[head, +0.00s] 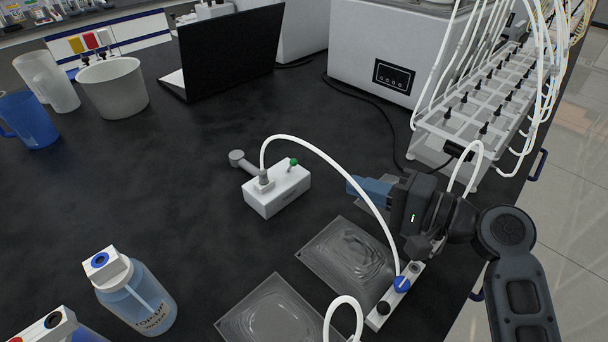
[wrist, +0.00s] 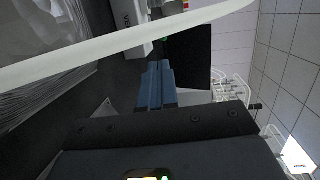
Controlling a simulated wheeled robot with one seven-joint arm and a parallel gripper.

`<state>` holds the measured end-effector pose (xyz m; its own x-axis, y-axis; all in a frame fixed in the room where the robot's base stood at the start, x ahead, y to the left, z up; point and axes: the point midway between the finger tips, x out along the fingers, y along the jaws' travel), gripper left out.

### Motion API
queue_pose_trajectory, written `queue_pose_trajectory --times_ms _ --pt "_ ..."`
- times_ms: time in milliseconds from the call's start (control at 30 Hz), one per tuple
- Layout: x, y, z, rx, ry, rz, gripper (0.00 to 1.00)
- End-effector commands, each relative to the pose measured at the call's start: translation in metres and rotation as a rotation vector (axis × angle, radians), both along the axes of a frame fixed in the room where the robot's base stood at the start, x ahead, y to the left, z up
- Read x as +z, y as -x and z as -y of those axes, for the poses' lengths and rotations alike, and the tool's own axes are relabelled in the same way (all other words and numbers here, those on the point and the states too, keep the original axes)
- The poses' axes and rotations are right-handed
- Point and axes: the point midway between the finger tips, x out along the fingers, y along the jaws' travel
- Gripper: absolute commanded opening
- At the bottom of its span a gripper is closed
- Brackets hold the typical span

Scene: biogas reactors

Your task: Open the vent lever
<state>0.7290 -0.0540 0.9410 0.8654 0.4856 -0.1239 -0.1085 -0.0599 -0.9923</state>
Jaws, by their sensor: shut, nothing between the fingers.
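A small white box (head: 277,191) stands on the black bench. A small green-topped part (head: 293,162) sticks up from its top; I cannot tell for sure that it is the vent lever. A grey round-ended piece (head: 241,160) sticks out at the box's left. A white tube (head: 335,163) arches from a fitting on the box to a blue-capped strip (head: 401,284). My gripper (head: 351,185) is right of the box, apart from it, its blue fingers shut and empty. In the wrist view the fingers (wrist: 160,70) are together, and the box (wrist: 130,20) is partly hidden beyond the tube.
Two clear bags (head: 347,248) lie on the bench in front. A labelled bottle (head: 134,295) stands at the front left. A laptop (head: 228,50), a white bucket (head: 113,88) and a blue jug (head: 28,120) are farther back. A tubed rack (head: 480,95) stands at the right. The bench left of the box is clear.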

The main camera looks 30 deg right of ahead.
Motion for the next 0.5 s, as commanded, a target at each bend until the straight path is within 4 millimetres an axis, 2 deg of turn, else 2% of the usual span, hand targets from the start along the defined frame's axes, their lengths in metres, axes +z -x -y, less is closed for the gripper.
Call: queue_pose_trajectory --times_ms 267,500 --pt "0.001 -0.002 -0.001 0.000 0.000 0.000 0.00" --pt "-0.002 -0.027 -0.016 0.002 0.000 0.001 0.00"
